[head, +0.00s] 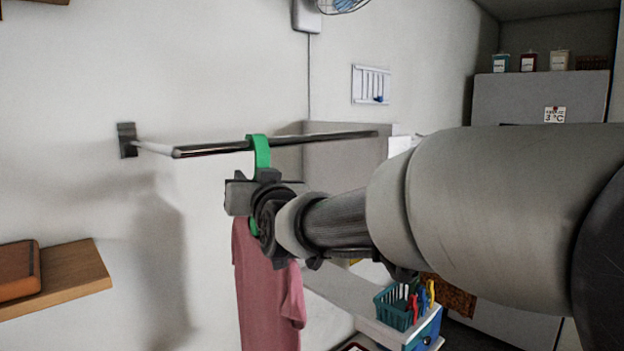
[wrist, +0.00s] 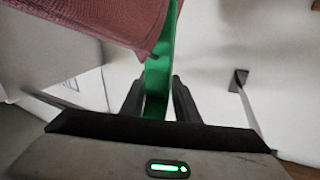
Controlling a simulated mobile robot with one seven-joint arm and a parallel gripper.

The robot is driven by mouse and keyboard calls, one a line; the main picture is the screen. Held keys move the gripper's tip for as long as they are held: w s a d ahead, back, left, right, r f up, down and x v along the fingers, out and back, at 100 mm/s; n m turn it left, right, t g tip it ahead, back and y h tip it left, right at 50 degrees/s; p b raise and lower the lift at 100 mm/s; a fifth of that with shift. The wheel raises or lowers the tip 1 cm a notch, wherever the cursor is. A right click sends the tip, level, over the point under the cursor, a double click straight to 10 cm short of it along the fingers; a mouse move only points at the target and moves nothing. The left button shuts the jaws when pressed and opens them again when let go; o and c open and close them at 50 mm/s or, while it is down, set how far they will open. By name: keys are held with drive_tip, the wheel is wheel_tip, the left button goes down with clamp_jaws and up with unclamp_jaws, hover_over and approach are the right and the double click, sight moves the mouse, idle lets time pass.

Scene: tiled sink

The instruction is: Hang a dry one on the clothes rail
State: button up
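A dusty-red shirt (head: 266,285) hangs from a green hanger (head: 261,152). The hanger's hook shows at the dark clothes rail (head: 312,138), with its top just above the bar; I cannot tell whether it bears on it. My gripper (head: 240,193) is just below the rail. In the wrist view my gripper (wrist: 158,98) has its two fingers on either side of the green hanger (wrist: 158,82), shut on it. The shirt (wrist: 105,22) fills the top left there. My arm hides part of the hanger and the shirt's right side. Whether the shirt is dry cannot be seen.
The rail's wall bracket (head: 127,140) is at the left. A wooden shelf (head: 60,280) juts out at lower left. A teal basket of pegs (head: 398,306) stands on a white ledge (head: 335,296) below right. The rail is bare either side of the hanger.

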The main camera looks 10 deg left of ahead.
drive_tip(key=shift+s, duration=0.1)
drive_tip(key=r+b+v, duration=0.1)
drive_tip(key=b+v, duration=0.2)
drive_tip(key=v, duration=1.4)
drive_tip(key=d+f+m+g+h+p, duration=0.1)
drive_tip(key=d+f+g+h+p, duration=0.25)
drive_tip(key=d+f, duration=0.55)
drive_tip(key=s+d+f+m+g+h+p, duration=0.1)
drive_tip(key=s+d+f+g+h+p, duration=0.1)
drive_tip(key=s+d, duration=0.5)
drive_tip(key=s+d+f+m+g+h+p, duration=0.2)
drive_tip(key=s+d+f+g+h, duration=0.1)
drive_tip(key=s+d+f+g, duration=0.2)
drive_tip(key=s+d+f, duration=0.2)
drive_tip(key=d, duration=0.1)
drive_tip(key=shift+s+d, duration=0.15)
drive_tip(key=shift+s, duration=0.2)
drive_tip(key=shift+f, duration=0.15)
